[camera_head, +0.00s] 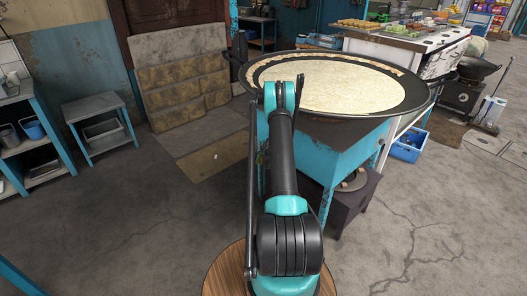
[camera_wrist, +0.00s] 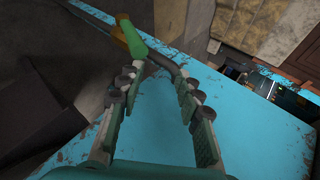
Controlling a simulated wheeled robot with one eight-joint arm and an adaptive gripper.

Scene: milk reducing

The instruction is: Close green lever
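The green lever (camera_wrist: 131,38) shows in the wrist view at the upper left, at the edge of the blue stand. It sits beside an orange-brown fitting, with a dark pipe running off near it. My gripper (camera_wrist: 159,70) is open, with its fingers apart and nothing held between them. The lever lies just beyond the left fingertip; I cannot tell whether they touch. In the head view my arm reaches to the stand under the large pan, and the gripper and lever cannot be made out there.
The blue stand (camera_head: 342,155) carries a wide round pan (camera_head: 418,94) holding white milk (camera_head: 335,85). A small dark stove stand (camera_head: 347,212) is below it. A blue crate (camera_head: 408,146) stands to the right. The concrete floor is open at left and right.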

